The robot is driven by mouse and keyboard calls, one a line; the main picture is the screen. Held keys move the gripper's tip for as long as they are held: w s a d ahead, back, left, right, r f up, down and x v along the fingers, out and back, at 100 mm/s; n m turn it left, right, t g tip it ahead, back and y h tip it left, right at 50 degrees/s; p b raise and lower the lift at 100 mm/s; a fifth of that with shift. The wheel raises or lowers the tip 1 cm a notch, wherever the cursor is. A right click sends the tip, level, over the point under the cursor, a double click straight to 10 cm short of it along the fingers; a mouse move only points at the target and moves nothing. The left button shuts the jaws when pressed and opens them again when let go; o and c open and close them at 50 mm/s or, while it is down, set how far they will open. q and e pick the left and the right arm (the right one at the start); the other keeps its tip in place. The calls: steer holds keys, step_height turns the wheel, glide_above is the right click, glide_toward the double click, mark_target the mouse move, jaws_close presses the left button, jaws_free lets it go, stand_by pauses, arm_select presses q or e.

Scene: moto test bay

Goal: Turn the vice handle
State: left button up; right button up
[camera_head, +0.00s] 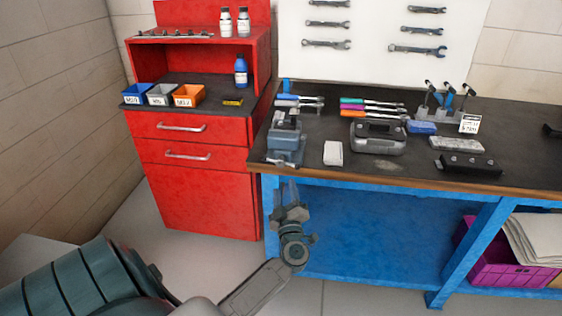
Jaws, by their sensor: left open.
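The vice (286,142) is a small blue-grey block at the left front corner of the workbench. A thin bar, which looks like its handle (280,163), shows low on its front near the bench edge; its exact angle is too small to tell. My left gripper (286,188) is just below and in front of the vice, pointing up towards it. Its fingers are apart with nothing between them, and I see no contact with the handle. My right gripper is not in view.
The workbench (520,167) has a wooden front edge and blue frame. A white block (333,153), a grey case (377,138) and several screwdrivers (368,107) lie right of the vice. A red cabinet (207,190) stands close on the left. The floor in front is clear.

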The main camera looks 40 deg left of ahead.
mark_target(281, 165)
arm_select(q)
steer(key=p+x, duration=0.2)
steer(key=x, duration=0.7)
steer(key=shift+w+a+r, duration=0.15)
steer(key=shift+a, duration=0.1)
steer(key=c, duration=1)
